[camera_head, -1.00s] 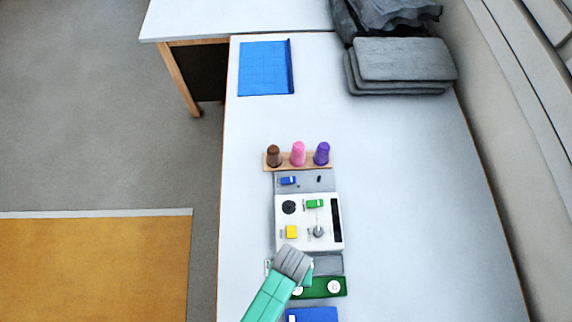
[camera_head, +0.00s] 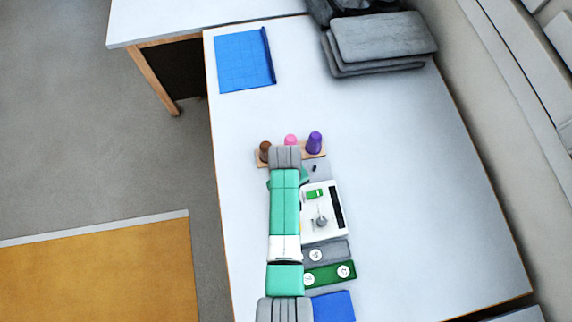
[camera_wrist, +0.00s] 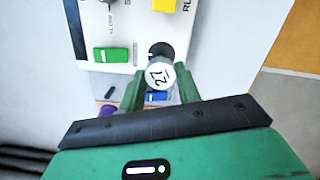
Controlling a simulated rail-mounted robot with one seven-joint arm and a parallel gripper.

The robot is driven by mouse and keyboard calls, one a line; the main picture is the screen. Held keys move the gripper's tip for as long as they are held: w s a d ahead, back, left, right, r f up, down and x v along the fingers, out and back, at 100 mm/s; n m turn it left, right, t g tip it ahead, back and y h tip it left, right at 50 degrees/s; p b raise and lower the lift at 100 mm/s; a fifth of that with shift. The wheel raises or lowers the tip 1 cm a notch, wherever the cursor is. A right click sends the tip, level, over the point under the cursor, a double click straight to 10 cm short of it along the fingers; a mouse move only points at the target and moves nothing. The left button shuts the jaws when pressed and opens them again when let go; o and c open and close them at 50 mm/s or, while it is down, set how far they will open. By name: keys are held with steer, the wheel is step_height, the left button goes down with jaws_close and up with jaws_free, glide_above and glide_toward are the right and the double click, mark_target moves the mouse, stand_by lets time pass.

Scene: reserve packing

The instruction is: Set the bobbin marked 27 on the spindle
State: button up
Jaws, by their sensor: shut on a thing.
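A bobbin (camera_wrist: 158,74) with a white round top is held between the green fingers of my gripper (camera_wrist: 158,82) in the wrist view. Its sideways digits look like 22 or 27; I cannot tell surely. Behind it lies a black round part (camera_wrist: 161,49) at the edge of the white machine (camera_wrist: 125,15), partly covered. I cannot tell whether the bobbin touches anything beneath. No spindle is clearly recognisable; it may be hidden. In the head view my arm covers the machine's left side, and the machine (camera_head: 309,232) shows a grey round part (camera_head: 320,221).
A wooden rack with brown, pink and purple (camera_head: 314,142) cones stands just beyond. A green block (camera_head: 314,193) sits on the machine. A grey tray (camera_head: 338,250) and a green tray (camera_head: 326,277) hold white-topped pieces. The table's right side (camera_head: 420,200) is clear.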

steer(key=shift+f+b, duration=2.15)
steer(key=shift+f, duration=0.1)
steer(key=shift+r, duration=0.1)
steer(key=shift+f, duration=0.3)
steer(key=shift+f, duration=0.4)
steer(key=shift+f, duration=0.35)
stand_by(0.4)
steer(key=o, duration=1.4)
